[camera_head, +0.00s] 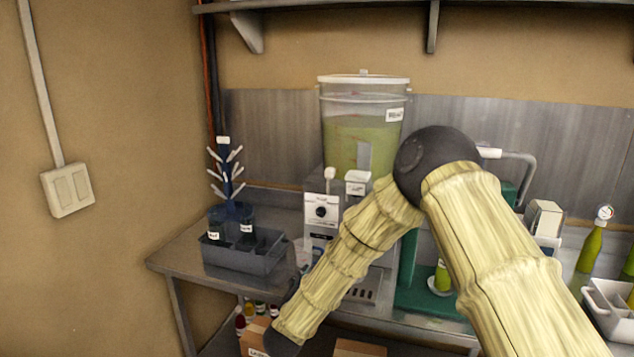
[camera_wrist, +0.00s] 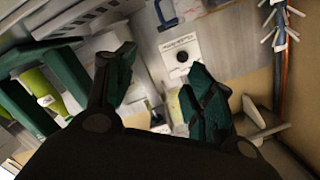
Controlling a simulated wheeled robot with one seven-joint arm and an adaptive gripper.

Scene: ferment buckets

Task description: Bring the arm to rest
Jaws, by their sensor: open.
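My arm (camera_head: 350,250) rises from the lower right of the head view to a dark elbow, then slopes down to the lower left. Its wrist end reaches the lower edge there, and the gripper is not visible in that view. In the wrist view my gripper (camera_wrist: 160,72) shows two dark green fingers spread well apart. I see nothing held between them. Beyond the fingers is a white dispenser base with a black knob (camera_wrist: 182,57), which also shows in the head view (camera_head: 320,211).
A clear bucket of green liquid (camera_head: 345,135) stands on the dispenser. A grey crate (camera_head: 245,262) and a bottle tree (camera_head: 226,180) are on the steel table's left. Green bottles (camera_head: 592,245) and a white bin (camera_head: 612,318) are at right. Cardboard boxes (camera_head: 358,349) sit below. A shelf (camera_head: 340,5) runs overhead.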

